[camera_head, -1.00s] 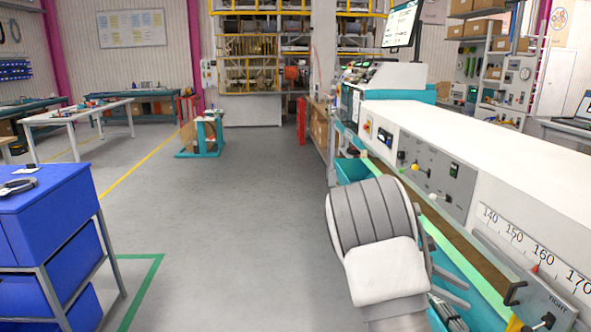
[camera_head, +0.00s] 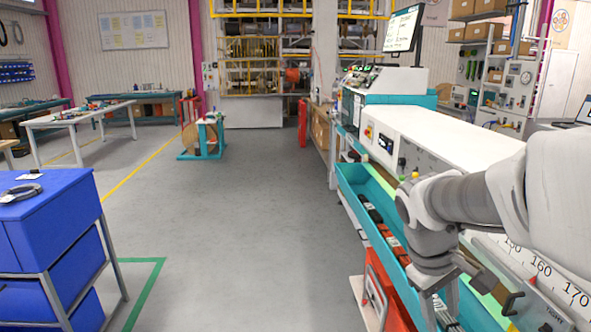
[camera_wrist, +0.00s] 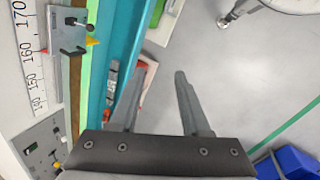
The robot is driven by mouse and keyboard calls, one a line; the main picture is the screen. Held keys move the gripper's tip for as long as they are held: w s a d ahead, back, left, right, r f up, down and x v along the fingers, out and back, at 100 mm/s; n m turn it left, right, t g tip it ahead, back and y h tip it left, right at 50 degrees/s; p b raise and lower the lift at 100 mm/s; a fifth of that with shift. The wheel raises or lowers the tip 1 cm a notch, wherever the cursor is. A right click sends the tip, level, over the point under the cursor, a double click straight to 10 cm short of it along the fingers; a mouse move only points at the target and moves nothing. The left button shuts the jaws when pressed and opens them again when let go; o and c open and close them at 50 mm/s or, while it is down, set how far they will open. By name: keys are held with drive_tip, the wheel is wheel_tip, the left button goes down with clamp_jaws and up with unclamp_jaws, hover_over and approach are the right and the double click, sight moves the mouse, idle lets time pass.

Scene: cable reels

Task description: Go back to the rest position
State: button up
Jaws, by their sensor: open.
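My gripper (camera_head: 438,306) hangs fingers-down beside the front of the long white machine, at the lower right of the head view. In the wrist view my gripper (camera_wrist: 166,68) has its two grey fingers apart with nothing between them. Grey floor shows between and beyond the fingers. My arm reaches in from the right and covers part of the machine's front panel and scale.
The white machine (camera_head: 455,145) has a teal trough (camera_head: 352,190) along its front, holding red and dark items. A red object (camera_head: 388,295) stands below. A blue drawer cabinet (camera_head: 50,225) is at left. The middle floor is clear.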

drive_tip(key=s+a+r+m+t+y+p, duration=0.1)
drive_tip(key=s+a+r+m+t+y, duration=0.1)
drive_tip(key=s+a, duration=0.3)
drive_tip(key=s+a+r+m+t+y+p, duration=0.1)
drive_tip(key=s+a+r+m+t, duration=0.1)
drive_tip(key=s+a+r+t, duration=0.1)
drive_tip(key=s+a+r, duration=0.1)
drive_tip(key=s+a, duration=0.1)
drive_tip(key=s, duration=0.1)
drive_tip(key=shift+r+y, duration=0.35)
drive_tip(key=shift+y, duration=0.05)
